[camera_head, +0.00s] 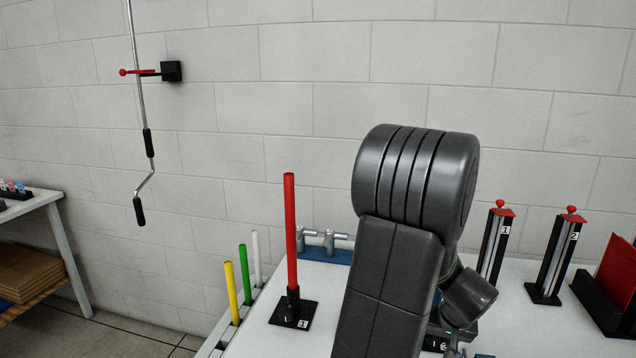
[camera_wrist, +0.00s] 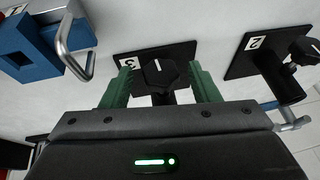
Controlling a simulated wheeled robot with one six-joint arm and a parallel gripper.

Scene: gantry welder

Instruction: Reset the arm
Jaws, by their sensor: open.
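My arm (camera_head: 400,230) rises across the middle-right of the head view, over the white table. My gripper (camera_wrist: 163,75) shows in the wrist view with two green fingers spread apart. A black stand with a round knob (camera_wrist: 160,74), on a plate labelled 3, shows between and beyond the fingers. I cannot tell whether they touch it. Nothing is seen clamped in the fingers. In the head view the gripper is mostly hidden behind my arm.
A red rod (camera_head: 291,230) stands upright in black base 1. Yellow (camera_head: 231,292) and green (camera_head: 244,274) rods stand left of it. Black-and-red posts 1 (camera_head: 494,245) and 2 (camera_head: 557,255) stand right. In the wrist view, a blue block (camera_wrist: 30,50) and stand 2 (camera_wrist: 245,60) flank the fingers.

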